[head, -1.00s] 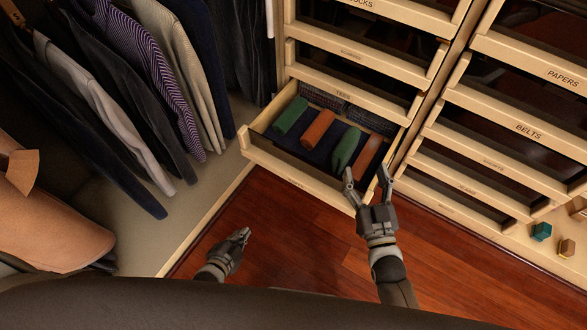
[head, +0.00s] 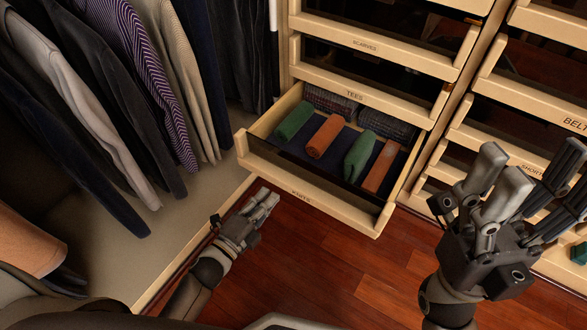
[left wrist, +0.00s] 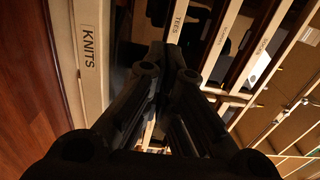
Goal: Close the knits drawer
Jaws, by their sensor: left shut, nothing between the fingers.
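The knits drawer (head: 330,203) is pulled out low in the cabinet, holding green and orange rolled garments and dark folded ones. Its label also shows on the pale front in the left wrist view (left wrist: 88,45). My left gripper (head: 266,200) is shut and empty. It appears just in front of the drawer front, left of the label; I cannot tell whether it touches. Its dark fingers fill the middle of the left wrist view (left wrist: 170,65). My right gripper (head: 530,185) is open and empty, large at the right, apart from the drawer.
The tees drawer (head: 355,95) and scarves drawer (head: 365,46) above look shut. Another drawer column with a belts drawer (head: 572,122) stands at the right, partly behind my right gripper. Hanging clothes (head: 125,100) fill the left. Red wooden floor (head: 320,265) lies clear before the drawer.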

